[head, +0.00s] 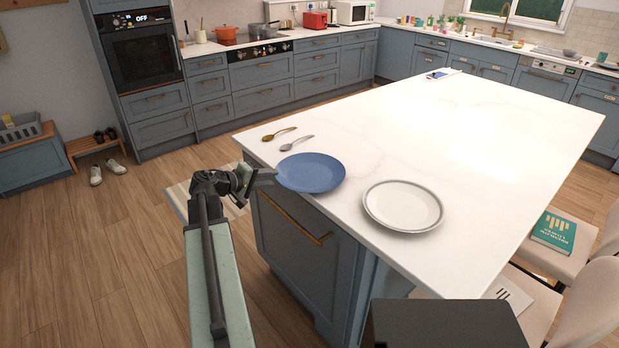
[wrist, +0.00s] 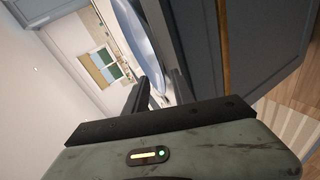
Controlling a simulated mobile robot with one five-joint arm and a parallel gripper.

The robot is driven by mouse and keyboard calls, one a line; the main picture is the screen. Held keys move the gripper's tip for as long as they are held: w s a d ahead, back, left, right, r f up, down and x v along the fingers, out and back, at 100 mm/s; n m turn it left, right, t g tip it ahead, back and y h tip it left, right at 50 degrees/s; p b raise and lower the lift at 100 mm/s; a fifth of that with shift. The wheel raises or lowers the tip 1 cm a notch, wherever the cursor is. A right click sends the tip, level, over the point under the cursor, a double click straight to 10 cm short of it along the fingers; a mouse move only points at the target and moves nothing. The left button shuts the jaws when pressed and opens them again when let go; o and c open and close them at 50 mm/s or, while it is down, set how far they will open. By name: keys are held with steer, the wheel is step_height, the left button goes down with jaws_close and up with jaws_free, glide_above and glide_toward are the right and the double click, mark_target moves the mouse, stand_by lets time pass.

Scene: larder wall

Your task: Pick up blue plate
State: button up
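The blue plate (head: 311,172) lies flat near the left corner of the white island top, by its front edge. My gripper (head: 264,175) is at the plate's left rim, level with the island edge. In the wrist view, the plate (wrist: 138,40) shows tilted beyond the fingers. The two fingers of my gripper (wrist: 160,92) stand apart there, with the near rim of the plate between or just ahead of them. I cannot tell whether either finger touches it.
A white plate (head: 403,205) lies right of the blue plate. A golden spoon (head: 279,134) and a silver spoon (head: 297,143) lie behind it. The island top (head: 440,130) is otherwise mostly clear. Island drawers (head: 300,240) drop below the edge. Chairs (head: 545,250) stand at right.

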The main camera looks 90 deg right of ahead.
mark_target(278, 178)
steer(key=b+x, duration=0.1)
steer(key=x, duration=0.1)
steer(key=b+x, duration=0.1)
steer(key=x, duration=0.2)
steer(key=shift+a+f, duration=0.15)
steer(key=shift+f, duration=0.05)
steer(key=shift+w+r, duration=0.1)
steer(key=shift+c, duration=0.3)
jaws_close()
stand_by(0.7)
